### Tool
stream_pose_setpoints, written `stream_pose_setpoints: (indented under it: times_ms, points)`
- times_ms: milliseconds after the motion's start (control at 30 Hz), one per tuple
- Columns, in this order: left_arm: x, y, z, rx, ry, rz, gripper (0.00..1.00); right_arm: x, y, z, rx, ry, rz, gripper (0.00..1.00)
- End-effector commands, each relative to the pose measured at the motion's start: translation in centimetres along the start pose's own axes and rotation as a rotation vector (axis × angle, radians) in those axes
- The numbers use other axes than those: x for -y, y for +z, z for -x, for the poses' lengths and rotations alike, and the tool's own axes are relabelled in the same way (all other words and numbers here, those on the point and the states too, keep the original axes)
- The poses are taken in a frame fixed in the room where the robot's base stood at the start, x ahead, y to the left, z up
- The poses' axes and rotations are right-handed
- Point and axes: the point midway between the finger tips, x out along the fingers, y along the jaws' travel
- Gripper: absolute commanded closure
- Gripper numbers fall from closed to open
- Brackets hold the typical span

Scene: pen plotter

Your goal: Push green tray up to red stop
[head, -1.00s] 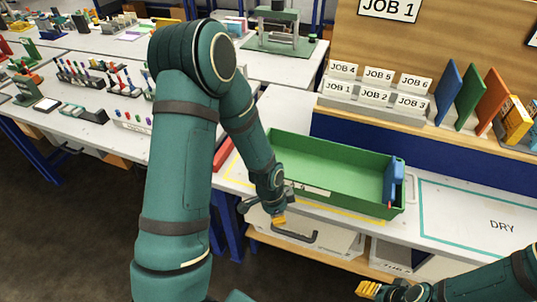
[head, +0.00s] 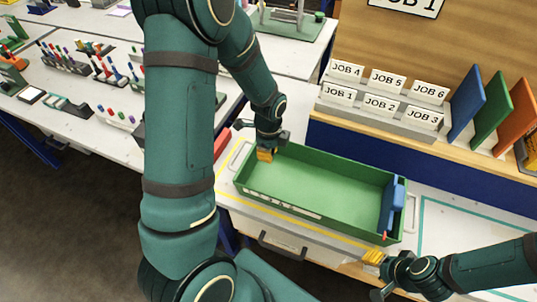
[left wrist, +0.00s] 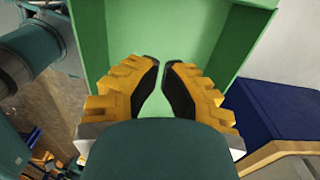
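The green tray (head: 325,190) stands on the white table, with a blue piece (head: 390,205) at its right end. The red stop (head: 222,143) is a short bar left of the tray, with a strip of table between them. My left gripper (head: 265,155) points down over the tray's back left corner. In the left wrist view its fingertips (left wrist: 158,64) nearly meet with nothing held, over the tray's green floor (left wrist: 160,30). Whether it touches a wall is unclear. My right gripper (head: 372,257) is beside the tray's front right corner, its finger opening unclear.
A yellow outline (head: 275,212) is marked around the tray on the table. A JOB sign rack (head: 380,105) and upright coloured boards (head: 468,92) stand on a shelf behind. A side table (head: 60,100) holds small parts at left. A teal outline lies at right.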

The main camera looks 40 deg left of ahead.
Motion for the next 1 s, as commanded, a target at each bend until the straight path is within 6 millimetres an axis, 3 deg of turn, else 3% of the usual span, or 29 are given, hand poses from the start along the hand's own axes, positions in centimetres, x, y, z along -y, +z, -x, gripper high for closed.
stream_pose_setpoints:
  times_ms: [233, 667, 800, 1000]
  points:
    - [-0.1, 0.0, -2.2, 0.001, 0.004, 0.001, 1.00, -0.1, 0.2, -0.3, 0.005, 0.000, 0.001, 0.53]
    - [-0.1, 0.0, -10.4, 0.001, 0.004, 0.001, 1.00, -0.6, 0.8, -1.5, 0.016, -0.002, 0.005, 0.53]
    - [0.0, 2.3, -10.0, 0.000, -0.001, 0.006, 1.00, -0.5, 0.8, -1.4, 0.016, -0.001, 0.004, 0.53]
    - [0.0, 3.8, -10.0, -0.001, 0.000, 0.001, 1.00, -0.5, 0.8, -1.4, 0.015, -0.002, 0.004, 0.53]
